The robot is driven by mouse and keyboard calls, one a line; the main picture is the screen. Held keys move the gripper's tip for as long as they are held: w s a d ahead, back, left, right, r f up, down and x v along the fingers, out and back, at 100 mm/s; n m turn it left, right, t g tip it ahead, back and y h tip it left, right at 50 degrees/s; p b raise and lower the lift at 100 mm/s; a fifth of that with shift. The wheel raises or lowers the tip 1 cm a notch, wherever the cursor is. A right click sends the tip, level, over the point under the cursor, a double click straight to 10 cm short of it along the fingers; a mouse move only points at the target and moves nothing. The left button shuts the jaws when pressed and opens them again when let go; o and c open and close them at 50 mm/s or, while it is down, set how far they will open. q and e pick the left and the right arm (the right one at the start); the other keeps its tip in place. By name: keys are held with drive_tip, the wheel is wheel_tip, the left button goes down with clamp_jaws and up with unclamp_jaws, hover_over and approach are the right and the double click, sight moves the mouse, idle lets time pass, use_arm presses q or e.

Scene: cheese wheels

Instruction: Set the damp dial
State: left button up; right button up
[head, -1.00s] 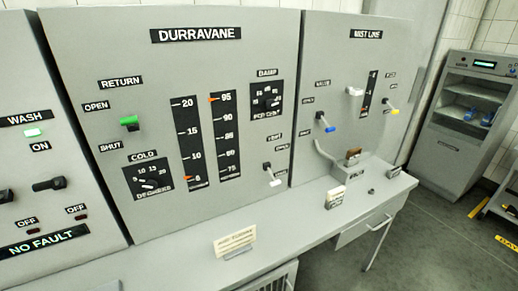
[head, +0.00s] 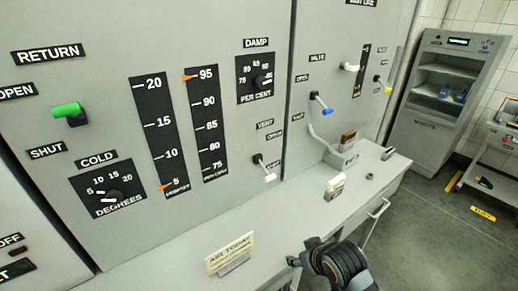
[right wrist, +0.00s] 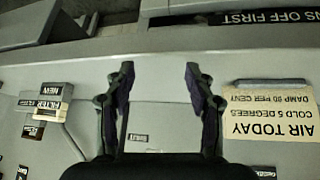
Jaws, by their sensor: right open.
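The damp dial (head: 262,80) is a dark knob on a black square plate marked PER CENT, on the upper part of the grey panel. Its white pointer mark is toward the right; the exact number is too small to read. My right gripper (right wrist: 157,72) is open and empty, over the grey desk ledge. In the head view my right arm's end (head: 335,264) shows at the bottom, below and right of the dial and well apart from it. My left gripper is out of view.
The cold dial (head: 112,196), green return lever (head: 68,111) and white-tipped vent lever (head: 266,172) stick out of the same panel. A small block (head: 335,187) stands on the ledge. Space before the damp dial is clear.

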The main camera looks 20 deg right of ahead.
drive_tip(key=w+r+t+y, duration=0.1)
drive_tip(key=w+r+t, duration=0.2)
drive_tip(key=w+r, duration=0.5)
drive_tip(key=n+t+y, duration=0.2)
drive_tip(key=t+y, duration=0.3)
drive_tip(key=t, duration=0.2)
approach(263, 84)
drive_tip(key=p+x, duration=0.4)
drive_tip(key=x, duration=0.4)
drive_tip(key=shift+w+a+r+p, duration=0.1)
drive_tip(key=shift+w+p, duration=0.25)
drive_tip(key=shift+w, duration=0.05)
drive_tip(key=shift+w+a, duration=0.1)
drive_tip(key=shift+w, duration=0.15)
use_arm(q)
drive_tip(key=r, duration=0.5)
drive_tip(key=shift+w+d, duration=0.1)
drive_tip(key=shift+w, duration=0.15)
use_arm(e)
drive_tip(key=shift+n, duration=0.3)
drive_tip(key=c, duration=1.1)
